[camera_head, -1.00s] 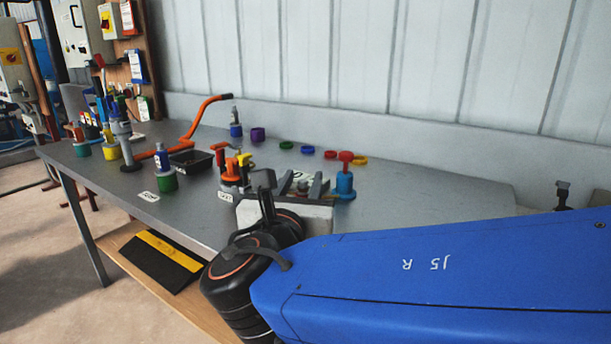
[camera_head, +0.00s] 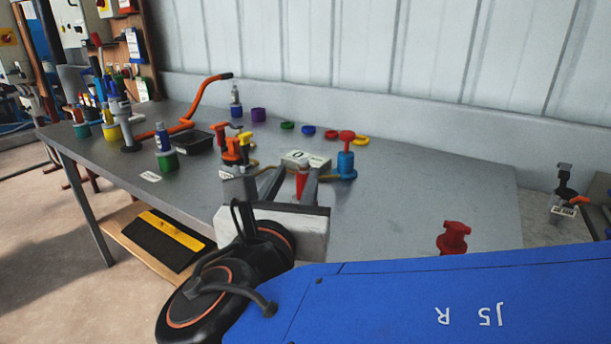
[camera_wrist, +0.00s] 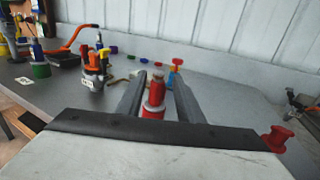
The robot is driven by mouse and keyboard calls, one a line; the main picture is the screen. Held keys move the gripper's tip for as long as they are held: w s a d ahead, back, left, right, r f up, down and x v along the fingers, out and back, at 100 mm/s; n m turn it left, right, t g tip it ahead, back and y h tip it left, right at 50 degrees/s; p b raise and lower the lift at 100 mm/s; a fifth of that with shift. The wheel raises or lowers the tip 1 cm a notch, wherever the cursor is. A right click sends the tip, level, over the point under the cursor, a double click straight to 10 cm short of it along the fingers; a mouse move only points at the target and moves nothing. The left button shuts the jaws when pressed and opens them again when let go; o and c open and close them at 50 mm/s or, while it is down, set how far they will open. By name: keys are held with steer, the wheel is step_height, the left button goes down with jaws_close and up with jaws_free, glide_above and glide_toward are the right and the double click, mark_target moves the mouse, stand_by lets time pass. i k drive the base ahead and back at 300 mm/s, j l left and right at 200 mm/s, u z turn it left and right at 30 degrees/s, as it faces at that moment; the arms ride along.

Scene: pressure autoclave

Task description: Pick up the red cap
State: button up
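The red cap (camera_head: 331,134) is a small flat disc lying on the grey table, in a row of coloured caps towards the wall. My gripper (camera_head: 296,172) is over the table, nearer than the cap and a little to its left in the head view. Its two fingers are apart. A red bottle-like piece (camera_wrist: 157,92) with a red base shows between the fingers in the wrist view, with gaps at both sides. It also shows between the fingers in the head view (camera_head: 302,180). The row of caps is small and far off in the wrist view.
A blue cap (camera_head: 308,131), green cap (camera_head: 287,125) and yellow ring (camera_head: 361,141) lie near the red cap. A blue holder with a red top (camera_head: 345,163) stands close to the right. A red knob-shaped piece (camera_head: 453,237) is at the front right. The table's right part is mostly clear.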

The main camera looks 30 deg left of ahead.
mark_target(452, 242)
steer(key=k+l, duration=0.25)
steer(key=k, duration=0.25)
steer(key=k+l, duration=0.2)
steer(key=k, duration=0.25)
